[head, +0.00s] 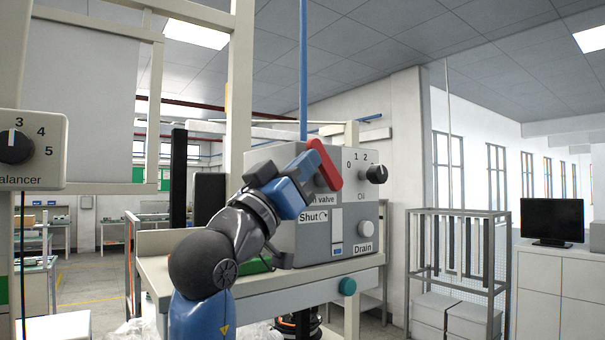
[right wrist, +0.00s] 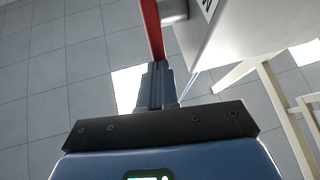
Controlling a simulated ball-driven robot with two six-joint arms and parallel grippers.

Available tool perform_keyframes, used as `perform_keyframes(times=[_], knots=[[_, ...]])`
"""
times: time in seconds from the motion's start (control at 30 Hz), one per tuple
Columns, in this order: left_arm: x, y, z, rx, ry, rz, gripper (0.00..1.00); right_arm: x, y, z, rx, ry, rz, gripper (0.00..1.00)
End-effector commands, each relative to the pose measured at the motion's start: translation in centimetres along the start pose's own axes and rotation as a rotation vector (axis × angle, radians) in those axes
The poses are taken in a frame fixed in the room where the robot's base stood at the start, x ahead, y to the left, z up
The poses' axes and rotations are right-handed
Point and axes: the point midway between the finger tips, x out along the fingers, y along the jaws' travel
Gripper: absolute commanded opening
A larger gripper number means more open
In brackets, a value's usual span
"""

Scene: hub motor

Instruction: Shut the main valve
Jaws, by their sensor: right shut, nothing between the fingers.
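The main valve's red lever (head: 325,163) is on the front of a grey box (head: 340,235) and slants from upper left to lower right. Below it are a partly hidden "valve" label and a "Shut" label (head: 313,217) with a curved arrow. My right gripper (head: 306,168) is shut and empty, its fingers right by the lever's left side. In the right wrist view the closed fingertips (right wrist: 157,66) point at the end of the red lever (right wrist: 152,30). I cannot tell whether they touch it. My left gripper is not in view.
The box also has a black Oil knob (head: 376,174) and a round Drain knob (head: 365,228). A balancer panel (head: 35,150) is at far left. A wire cage (head: 460,250) stands at right.

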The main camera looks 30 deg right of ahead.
Motion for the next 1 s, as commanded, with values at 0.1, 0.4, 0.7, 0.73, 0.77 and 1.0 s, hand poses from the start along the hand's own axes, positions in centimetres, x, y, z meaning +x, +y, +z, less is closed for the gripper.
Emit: perform_keyframes(times=[0.1,0.4,0.7,0.73,0.77,1.0], knots=[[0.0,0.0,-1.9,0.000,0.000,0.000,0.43,1.0,0.2,-1.1,0.025,-0.110,0.000,0.00],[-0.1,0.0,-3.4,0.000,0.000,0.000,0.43,2.3,0.5,-1.2,0.053,-0.267,0.002,0.00],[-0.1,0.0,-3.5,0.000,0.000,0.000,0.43,3.6,0.8,-1.4,0.053,-0.264,0.002,0.00],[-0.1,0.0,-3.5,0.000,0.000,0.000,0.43,3.7,0.8,-1.4,0.053,-0.264,0.002,0.00],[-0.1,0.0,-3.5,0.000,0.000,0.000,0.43,3.7,0.8,-1.4,0.053,-0.263,0.002,0.00],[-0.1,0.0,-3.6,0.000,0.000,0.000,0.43,4.1,0.8,-1.4,0.052,-0.262,0.001,0.00]])
